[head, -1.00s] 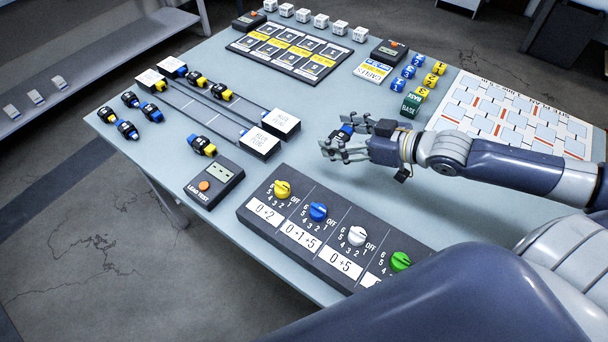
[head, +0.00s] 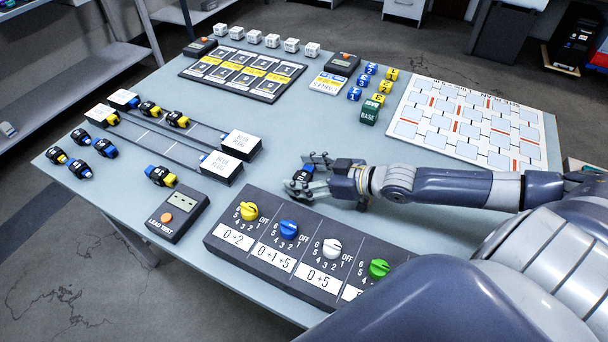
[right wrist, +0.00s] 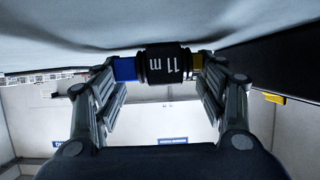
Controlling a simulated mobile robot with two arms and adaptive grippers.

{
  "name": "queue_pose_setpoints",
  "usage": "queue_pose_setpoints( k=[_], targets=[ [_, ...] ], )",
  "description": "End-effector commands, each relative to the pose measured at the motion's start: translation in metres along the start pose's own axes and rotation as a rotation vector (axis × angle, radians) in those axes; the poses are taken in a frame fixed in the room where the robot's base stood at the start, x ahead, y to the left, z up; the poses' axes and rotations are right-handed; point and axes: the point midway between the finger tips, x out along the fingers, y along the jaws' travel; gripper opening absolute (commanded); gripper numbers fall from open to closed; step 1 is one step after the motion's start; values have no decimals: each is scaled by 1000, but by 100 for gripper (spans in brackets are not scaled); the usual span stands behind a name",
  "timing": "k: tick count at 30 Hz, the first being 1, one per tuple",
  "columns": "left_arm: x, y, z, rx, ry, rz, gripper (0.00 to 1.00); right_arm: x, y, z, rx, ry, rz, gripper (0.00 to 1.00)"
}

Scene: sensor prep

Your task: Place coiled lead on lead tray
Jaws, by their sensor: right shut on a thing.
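My right gripper (head: 306,176) is shut on a coiled lead (head: 304,174) just beyond the knob panel, close over the table. In the right wrist view this lead (right wrist: 165,67) is a black coil with white print, one blue end and one yellow end, between the two fingers. The fingers partly hide it in the head view. A dark tray (head: 187,73) with printed cells and yellow labels lies at the back; I cannot tell whether it is the lead tray. Several other coiled leads (head: 105,147) lie at the left. My left gripper is out of view.
The knob panel (head: 215,243) stands at the front edge, with the lead tester (head: 178,212) to its left. White plug blocks (head: 241,144) and strips lie left of centre. Small cubes (head: 367,69), a green base block (head: 369,115) and a printed plan (head: 470,120) lie right. The table's middle is clear.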

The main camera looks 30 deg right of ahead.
Motion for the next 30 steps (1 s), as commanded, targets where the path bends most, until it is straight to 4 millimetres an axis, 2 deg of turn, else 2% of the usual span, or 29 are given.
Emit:
queue_pose_setpoints(
  k=[5, 6, 8, 9, 22, 30],
  targets=[
    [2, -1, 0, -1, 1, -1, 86, 1, 0, 3, 0, 0, 0, 41],
    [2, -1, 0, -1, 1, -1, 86, 1, 0, 3, 0, -1, 0, 70],
    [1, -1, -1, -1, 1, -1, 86, 1, 0, 3, 0, -1, 0, 84],
    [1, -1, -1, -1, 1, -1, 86, 1, 0, 3, 0, -1, 0, 86],
    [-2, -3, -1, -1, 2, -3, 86, -2, 0, -1, 0, -2, 0, 86],
    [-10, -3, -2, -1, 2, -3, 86, -22, 0, 0, 1, -6, 0, 86]
  ],
)
